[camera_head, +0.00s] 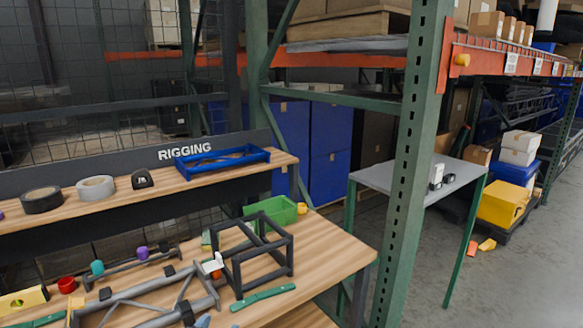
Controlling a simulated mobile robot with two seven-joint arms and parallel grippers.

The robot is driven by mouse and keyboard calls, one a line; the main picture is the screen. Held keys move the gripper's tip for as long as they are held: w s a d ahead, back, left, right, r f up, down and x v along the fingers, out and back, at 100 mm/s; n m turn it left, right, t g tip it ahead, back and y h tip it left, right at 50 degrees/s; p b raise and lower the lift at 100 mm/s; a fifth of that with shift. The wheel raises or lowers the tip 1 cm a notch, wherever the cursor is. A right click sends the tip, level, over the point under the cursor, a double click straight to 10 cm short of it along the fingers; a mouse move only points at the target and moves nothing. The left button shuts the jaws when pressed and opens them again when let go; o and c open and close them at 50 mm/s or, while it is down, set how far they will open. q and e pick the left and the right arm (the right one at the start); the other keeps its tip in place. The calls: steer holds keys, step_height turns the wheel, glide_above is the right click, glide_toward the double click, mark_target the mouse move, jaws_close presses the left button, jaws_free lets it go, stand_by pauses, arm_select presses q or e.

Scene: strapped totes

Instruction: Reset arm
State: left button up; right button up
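Neither of my grippers nor my arms can be made out in the head view. A wooden workbench (330,255) fills the lower left. Its raised wooden shelf (225,178) carries a sign reading RIGGING. No strapped tote can be clearly identified in this view.
A blue tray (222,161) and tape rolls (96,187) sit on the shelf. A green rack post (408,165) stands right; the floor (520,270) beyond is mostly clear.

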arm_select(q)
steer(key=s+a+f+n+g+y, duration=0.1)
steer(key=s+a+f, duration=0.3)
steer(key=s, duration=0.4)
steer(key=s+a+f+n+g+y, duration=0.1)
steer(key=s+a+f, duration=0.3)
steer(key=s, duration=0.5)
steer(key=s+a+f+n+g+y, duration=0.1)
steer(key=s+a+f, duration=0.3)
steer(key=s+f, duration=0.4)
steer(key=shift+s+g+y, duration=0.3)
steer(key=shift+g+y, duration=0.3)
steer(key=shift+g, duration=0.2)
